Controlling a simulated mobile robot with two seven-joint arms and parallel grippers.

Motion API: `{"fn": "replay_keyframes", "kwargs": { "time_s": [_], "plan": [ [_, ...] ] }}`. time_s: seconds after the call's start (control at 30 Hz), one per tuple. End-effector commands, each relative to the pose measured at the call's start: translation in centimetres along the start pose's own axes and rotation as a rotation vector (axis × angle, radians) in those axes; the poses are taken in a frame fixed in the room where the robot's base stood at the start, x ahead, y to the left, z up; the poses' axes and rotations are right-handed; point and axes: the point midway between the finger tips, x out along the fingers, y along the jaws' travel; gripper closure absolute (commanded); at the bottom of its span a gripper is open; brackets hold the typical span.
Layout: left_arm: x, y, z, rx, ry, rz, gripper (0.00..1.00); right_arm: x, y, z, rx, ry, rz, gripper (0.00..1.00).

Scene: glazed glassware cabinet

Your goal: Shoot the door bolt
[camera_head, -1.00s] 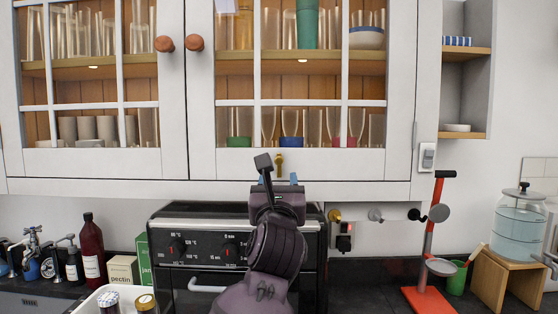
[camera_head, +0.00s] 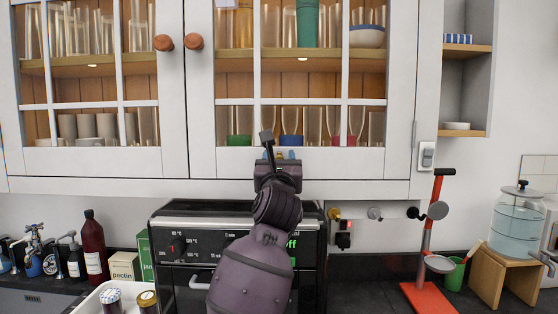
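The glazed cabinet's right door (camera_head: 330,160) and left door (camera_head: 80,162) look shut, each with a round wooden knob. The small brass door bolt (camera_head: 280,153) is on the bottom rail of the right door. Only a little of it shows, because my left gripper (camera_head: 278,155) is right in front of it. That gripper is seen from behind, reaching up and forward to the rail. I cannot tell whether its fingers are apart, closed or touching the bolt. My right gripper is not in view.
A black oven (camera_head: 180,222) stands below the cabinet behind my arm. To the right are a red stand (camera_head: 430,298) and a glass dispenser (camera_head: 517,222) on a wooden stool. Bottles and a white tray (camera_head: 92,300) with jars stand at left. Glassware fills the shelves.

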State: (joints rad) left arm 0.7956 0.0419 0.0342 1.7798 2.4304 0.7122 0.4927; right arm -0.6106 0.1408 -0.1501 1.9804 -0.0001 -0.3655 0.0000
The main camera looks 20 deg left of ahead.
Motion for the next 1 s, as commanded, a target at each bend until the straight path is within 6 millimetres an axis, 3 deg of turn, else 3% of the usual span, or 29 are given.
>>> {"fn": "replay_keyframes", "kwargs": {
  "time_s": [0.03,0.3,0.5,0.77,1.0],
  "plan": [
    [0.0,0.0,0.0,0.0,0.0,0.0,0.63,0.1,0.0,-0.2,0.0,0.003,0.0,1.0],
    [0.0,0.0,0.0,0.0,0.0,0.0,1.0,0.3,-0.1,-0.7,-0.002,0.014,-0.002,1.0],
    [-0.1,0.0,-0.2,0.0,0.001,0.0,1.0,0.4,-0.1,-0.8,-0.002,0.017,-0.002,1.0],
    [-1.4,0.0,-3.3,0.001,0.003,0.0,1.0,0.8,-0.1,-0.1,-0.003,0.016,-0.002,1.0],
    [-1.4,0.0,-3.4,0.001,0.005,0.0,1.0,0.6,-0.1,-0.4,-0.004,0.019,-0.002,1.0]
  ]
}}
